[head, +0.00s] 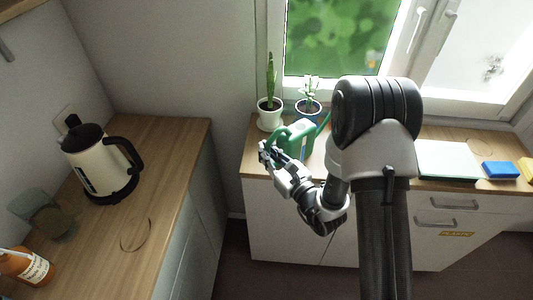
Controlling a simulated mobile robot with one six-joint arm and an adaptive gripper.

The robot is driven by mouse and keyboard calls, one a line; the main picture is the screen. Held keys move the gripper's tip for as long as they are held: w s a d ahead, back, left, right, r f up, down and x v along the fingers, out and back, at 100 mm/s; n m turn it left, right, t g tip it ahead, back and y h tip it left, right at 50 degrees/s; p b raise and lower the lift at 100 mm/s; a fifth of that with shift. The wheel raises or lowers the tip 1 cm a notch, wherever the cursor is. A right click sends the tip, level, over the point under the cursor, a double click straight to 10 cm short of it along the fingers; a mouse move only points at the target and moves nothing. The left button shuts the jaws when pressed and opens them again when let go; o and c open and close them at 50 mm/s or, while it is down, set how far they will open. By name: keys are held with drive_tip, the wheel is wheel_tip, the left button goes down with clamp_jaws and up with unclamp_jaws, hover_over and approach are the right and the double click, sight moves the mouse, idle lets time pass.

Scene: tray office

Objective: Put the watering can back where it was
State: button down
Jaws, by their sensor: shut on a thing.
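The green watering can (298,136) is at the left part of the counter under the window, in front of two potted plants. My gripper (268,150) is shut on the watering can at its left side, where the handle seems to be. The can looks upright. My arm hides part of its right side, and I cannot tell whether its base touches the counter.
A cactus in a white pot (269,113) and a plant in a blue pot (308,108) stand close behind the can. A laptop-like flat panel (447,159), a blue block (500,170) and a yellow block (527,168) lie right. A kettle (92,165) stands on the left counter.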

drive_tip(key=shift+r, duration=0.25)
drive_tip(key=shift+f, duration=0.1)
drive_tip(key=shift+f, duration=0.15)
drive_tip(key=c, duration=1.6)
unclamp_jaws()
